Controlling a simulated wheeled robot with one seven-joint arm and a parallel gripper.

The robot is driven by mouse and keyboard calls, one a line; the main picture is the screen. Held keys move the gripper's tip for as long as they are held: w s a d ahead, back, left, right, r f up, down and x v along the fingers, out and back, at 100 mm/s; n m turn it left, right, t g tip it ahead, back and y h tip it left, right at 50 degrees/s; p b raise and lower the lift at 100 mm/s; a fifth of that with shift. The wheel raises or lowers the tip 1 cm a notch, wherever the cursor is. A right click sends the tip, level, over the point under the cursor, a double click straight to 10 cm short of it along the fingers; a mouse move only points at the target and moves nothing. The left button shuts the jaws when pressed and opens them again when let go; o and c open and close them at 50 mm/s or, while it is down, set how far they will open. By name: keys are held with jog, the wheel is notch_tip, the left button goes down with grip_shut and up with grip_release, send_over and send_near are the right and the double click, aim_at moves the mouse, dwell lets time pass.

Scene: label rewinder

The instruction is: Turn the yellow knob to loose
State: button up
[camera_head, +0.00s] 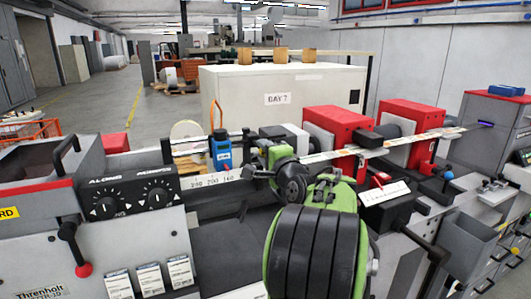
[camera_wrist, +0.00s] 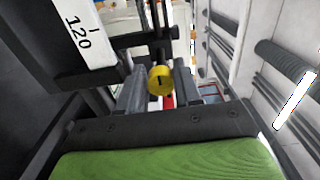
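The yellow knob (camera_wrist: 160,81) shows in the wrist view as a small round face with a short dark mark across it. My gripper (camera_wrist: 160,84) has its two grey fingers apart, one on each side of the knob. The knob lies in line with the gap, at or just beyond the fingertips. Only narrow gaps show beside it, and I cannot tell whether either finger touches it. In the head view my green and black arm covers this spot, and the knob is hidden.
A white scale plate marked 120 (camera_wrist: 82,32) is close on the left in the wrist view. The head view shows a blue clamp (camera_head: 221,152), red blocks (camera_head: 337,132) along the rail, and a control panel with black dials (camera_head: 130,199) at left.

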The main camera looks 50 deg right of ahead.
jog(key=o, duration=0.3)
jog(key=shift+s, duration=0.1)
jog(key=b+v, duration=0.2)
jog(key=v, duration=1.3)
jog(key=shift+s+a, duration=0.2)
jog(key=shift+s, duration=0.05)
